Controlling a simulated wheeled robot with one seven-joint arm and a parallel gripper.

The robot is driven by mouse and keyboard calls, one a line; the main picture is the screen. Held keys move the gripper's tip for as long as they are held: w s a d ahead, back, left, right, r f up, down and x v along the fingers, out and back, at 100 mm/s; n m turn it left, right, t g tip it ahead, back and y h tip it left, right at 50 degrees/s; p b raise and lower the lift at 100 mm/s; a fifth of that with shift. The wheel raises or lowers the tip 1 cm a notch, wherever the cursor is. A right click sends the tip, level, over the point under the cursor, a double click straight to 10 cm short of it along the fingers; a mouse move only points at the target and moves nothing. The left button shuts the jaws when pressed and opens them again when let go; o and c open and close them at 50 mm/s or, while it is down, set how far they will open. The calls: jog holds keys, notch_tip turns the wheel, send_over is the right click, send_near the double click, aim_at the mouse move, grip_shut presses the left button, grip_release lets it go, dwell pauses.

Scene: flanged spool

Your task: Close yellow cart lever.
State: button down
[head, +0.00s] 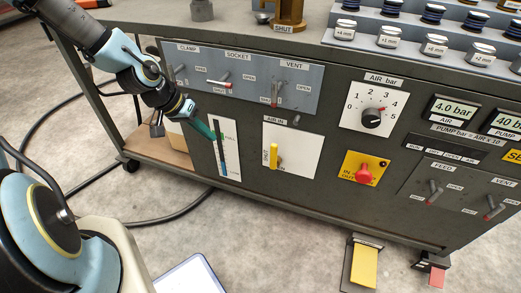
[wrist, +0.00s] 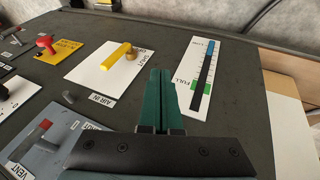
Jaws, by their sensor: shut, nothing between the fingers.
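The yellow lever (head: 274,155) is on a white plate (head: 300,150) on the cart's dark front panel. It stands roughly upright in the head view. In the wrist view the yellow lever (wrist: 116,56) runs slantwise from a brass-coloured pivot (wrist: 131,54). My gripper (head: 210,134) is left of the lever in the head view, in front of the gauge strip. In the wrist view my gripper's green fingers (wrist: 160,75) are together and empty, apart from the lever.
A gauge strip (head: 224,149) is left of the lever plate. A grey panel (head: 240,78) with several small levers is above. A red button (head: 363,173) on a yellow plate and a black dial (head: 371,118) are to the right. Pedals (head: 363,265) stand on the floor.

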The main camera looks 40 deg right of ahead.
aim_at(275, 155)
jog(key=s+d+f, duration=0.3)
jog(key=d+f, duration=0.1)
jog(key=d, duration=0.2)
jog(key=s+d+f+m+h+b, duration=0.1)
jog(key=s+d+f, duration=0.3)
jog(key=d, duration=0.2)
jog(key=shift+d+g, duration=0.35)
jog(key=shift+g, duration=0.05)
jog(key=shift+s, duration=0.1)
